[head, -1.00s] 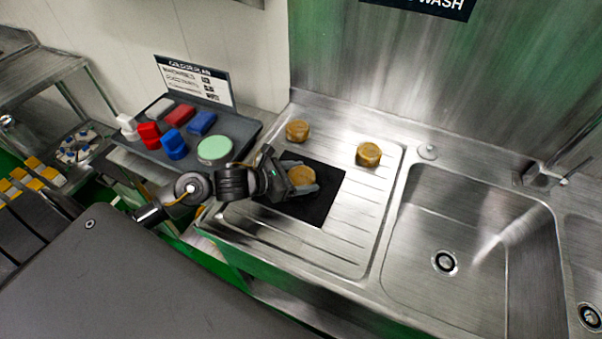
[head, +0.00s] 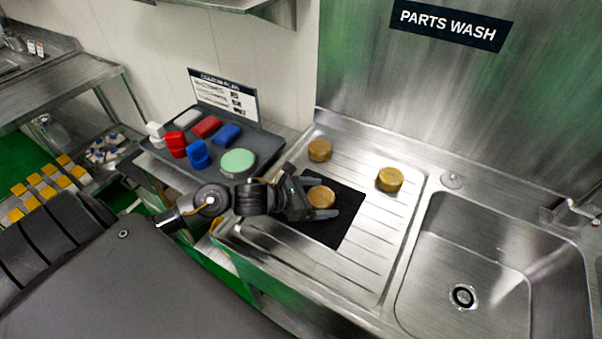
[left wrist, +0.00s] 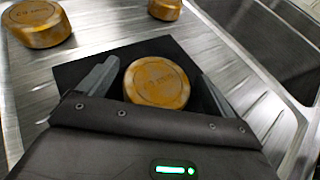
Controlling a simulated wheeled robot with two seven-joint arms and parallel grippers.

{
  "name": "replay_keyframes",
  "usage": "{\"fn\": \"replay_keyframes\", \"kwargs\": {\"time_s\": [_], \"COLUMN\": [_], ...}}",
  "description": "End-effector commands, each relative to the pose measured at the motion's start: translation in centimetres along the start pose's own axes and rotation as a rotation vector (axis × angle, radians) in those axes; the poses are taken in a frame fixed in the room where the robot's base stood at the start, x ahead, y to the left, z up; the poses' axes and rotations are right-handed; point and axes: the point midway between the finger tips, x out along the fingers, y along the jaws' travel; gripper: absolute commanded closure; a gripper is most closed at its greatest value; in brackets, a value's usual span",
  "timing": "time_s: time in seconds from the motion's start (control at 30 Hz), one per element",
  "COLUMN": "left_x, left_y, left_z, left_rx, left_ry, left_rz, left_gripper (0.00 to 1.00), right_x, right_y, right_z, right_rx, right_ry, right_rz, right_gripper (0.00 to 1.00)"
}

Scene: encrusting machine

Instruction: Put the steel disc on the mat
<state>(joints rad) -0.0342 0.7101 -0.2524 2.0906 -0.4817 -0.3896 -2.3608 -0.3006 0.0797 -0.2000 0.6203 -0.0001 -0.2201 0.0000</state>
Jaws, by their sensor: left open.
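A black mat (head: 345,225) lies on the ribbed steel drainboard. A brownish-gold disc (head: 321,196), stained-looking with lettering on top, sits flat on the mat. It also shows in the left wrist view (left wrist: 157,82). My left gripper (head: 325,199) is low over the mat, open, with one finger on either side of this disc; in the left wrist view a gap shows beside the fingers. Two similar discs stand off the mat on the drainboard, one behind (head: 320,150) and one to the right (head: 389,180). My right gripper is not in view.
A dark tray (head: 266,150) left of the drainboard holds red, blue and white items and a pale green round piece (head: 238,161). A sink basin (head: 490,240) opens to the right. A steel wall with a "PARTS WASH" sign (head: 450,25) stands behind.

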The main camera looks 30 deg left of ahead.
Motion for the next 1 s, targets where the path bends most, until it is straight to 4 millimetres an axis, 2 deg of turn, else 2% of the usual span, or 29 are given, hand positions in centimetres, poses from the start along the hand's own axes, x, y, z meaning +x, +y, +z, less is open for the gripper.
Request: {"fn": "replay_keyframes", "kwargs": {"time_s": [0.3,0.5,0.73,1.0], "left_x": [-6.9,-9.9,-11.5,-11.7], "left_y": [0.1,0.1,0.1,0.1], "left_z": [-0.6,-0.4,-0.1,0.0], "left_rx": [0.005,0.001,0.003,0.002], "left_ry": [0.006,0.004,0.001,-0.001], "left_rz": [0.001,0.002,0.002,0.002], "left_gripper": [0.09,0.09,0.09,0.09], "right_x": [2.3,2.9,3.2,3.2], "right_y": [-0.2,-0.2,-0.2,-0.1], "right_z": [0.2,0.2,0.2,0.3], "right_rx": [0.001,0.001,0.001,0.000], "right_ry": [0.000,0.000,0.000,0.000], "right_rz": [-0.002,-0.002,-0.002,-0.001], "right_gripper": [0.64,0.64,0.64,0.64]}}
